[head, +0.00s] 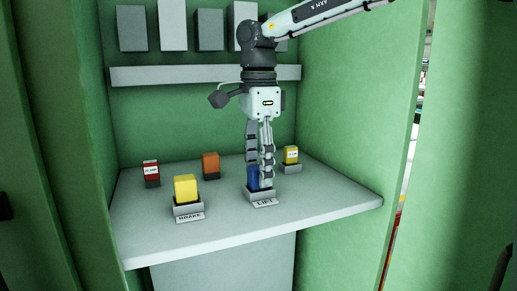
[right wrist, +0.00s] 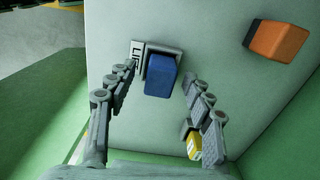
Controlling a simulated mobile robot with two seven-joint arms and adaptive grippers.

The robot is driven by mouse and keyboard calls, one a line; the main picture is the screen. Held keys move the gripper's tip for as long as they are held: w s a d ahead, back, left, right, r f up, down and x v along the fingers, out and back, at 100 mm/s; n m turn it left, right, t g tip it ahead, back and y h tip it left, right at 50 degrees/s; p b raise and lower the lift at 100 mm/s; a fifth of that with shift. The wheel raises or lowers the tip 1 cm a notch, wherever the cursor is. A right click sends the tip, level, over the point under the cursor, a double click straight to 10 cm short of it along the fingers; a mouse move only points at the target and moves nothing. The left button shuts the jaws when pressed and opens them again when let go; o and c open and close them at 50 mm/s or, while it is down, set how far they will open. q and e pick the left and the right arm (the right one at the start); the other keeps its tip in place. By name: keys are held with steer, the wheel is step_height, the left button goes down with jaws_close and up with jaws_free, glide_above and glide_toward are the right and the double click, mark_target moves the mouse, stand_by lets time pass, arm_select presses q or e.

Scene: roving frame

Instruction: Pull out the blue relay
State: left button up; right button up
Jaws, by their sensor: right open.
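The blue relay (head: 253,178) sits upright in a grey socket (head: 262,195) labelled LIFT, at the front right of the white shelf. My right gripper (head: 260,180) points down over it, and its fingers partly hide the relay in the head view. In the right wrist view the blue relay (right wrist: 161,75) shows in the upper middle, ahead of and between the spread fingers of the right gripper (right wrist: 160,80). The gripper is open and holds nothing. Whether a finger touches the relay cannot be told. My left gripper is not in view.
A yellow relay (head: 186,188) stands in the BRAKE socket (head: 189,210) to the left. An orange relay (head: 210,165), a red one (head: 151,171) and a smaller yellow one (head: 291,155) stand around. Green walls (head: 335,110) close in the sides. The shelf front (head: 235,235) is clear.

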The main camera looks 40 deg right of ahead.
mark_target(258, 167)
steer(key=shift+f, duration=0.25)
jaws_close()
steer(key=shift+r, duration=2.3)
